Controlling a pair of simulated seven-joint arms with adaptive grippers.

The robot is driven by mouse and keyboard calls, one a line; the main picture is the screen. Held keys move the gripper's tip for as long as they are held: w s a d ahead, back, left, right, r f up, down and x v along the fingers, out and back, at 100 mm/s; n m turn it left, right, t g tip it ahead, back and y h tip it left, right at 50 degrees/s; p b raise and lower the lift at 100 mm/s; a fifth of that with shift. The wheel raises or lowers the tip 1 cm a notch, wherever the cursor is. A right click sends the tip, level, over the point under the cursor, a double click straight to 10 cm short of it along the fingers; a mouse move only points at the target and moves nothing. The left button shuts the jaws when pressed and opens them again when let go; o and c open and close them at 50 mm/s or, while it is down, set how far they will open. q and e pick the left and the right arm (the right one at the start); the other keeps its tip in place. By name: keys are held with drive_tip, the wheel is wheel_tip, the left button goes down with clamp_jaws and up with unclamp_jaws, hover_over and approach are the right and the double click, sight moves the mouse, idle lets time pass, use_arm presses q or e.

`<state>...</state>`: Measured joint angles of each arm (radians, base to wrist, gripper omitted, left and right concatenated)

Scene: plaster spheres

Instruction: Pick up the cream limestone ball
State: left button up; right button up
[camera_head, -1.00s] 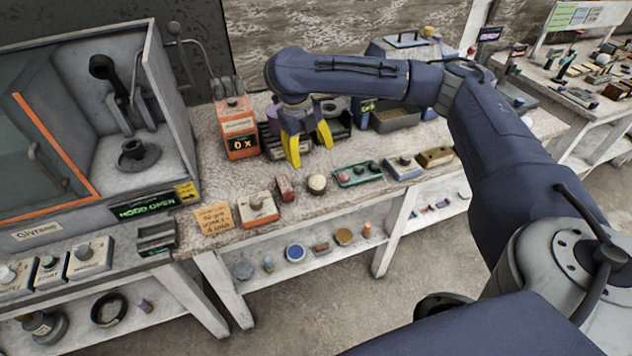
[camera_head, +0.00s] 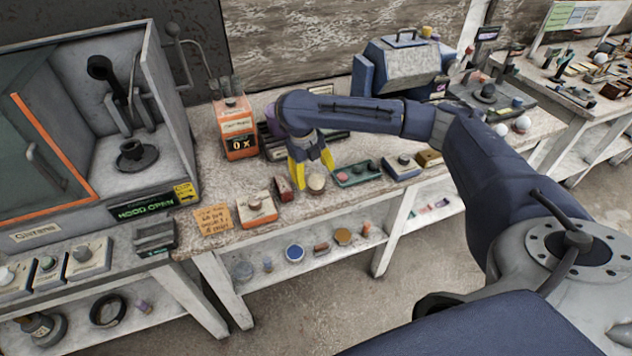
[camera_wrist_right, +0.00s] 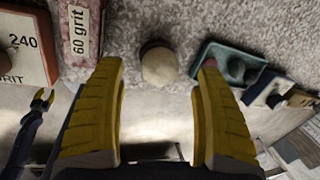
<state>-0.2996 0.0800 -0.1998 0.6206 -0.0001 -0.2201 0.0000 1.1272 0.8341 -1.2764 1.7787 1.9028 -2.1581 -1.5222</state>
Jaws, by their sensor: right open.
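The cream limestone ball (camera_head: 316,183) sits near the front edge of the workbench, between a small reddish block and a green tray. In the right wrist view the ball (camera_wrist_right: 158,65) lies ahead of and between the two yellow fingers, apart from both. A dark patch shows at its far side. My right gripper (camera_head: 312,168) is open and empty, close above and just behind the ball in the head view; the right wrist view shows its fingers (camera_wrist_right: 158,92) spread wide.
The reddish 60 grit block (camera_head: 283,189) is close on the left, with an orange-and-white block (camera_head: 256,209) beyond it. The green tray (camera_head: 356,173) is close on the right. An orange box (camera_head: 237,128) stands behind. The bench's front edge is near.

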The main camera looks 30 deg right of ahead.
sight(314, 175)
drive_tip(key=shift+w+d+f, duration=0.1)
drive_tip(key=shift+d+f, duration=0.1)
drive_tip(key=shift+f, duration=0.75)
drive_tip(key=shift+w+d+f, duration=0.1)
drive_tip(key=shift+d+f, duration=0.1)
drive_tip(key=shift+f, duration=0.75)
drive_tip(key=c, duration=1.4)
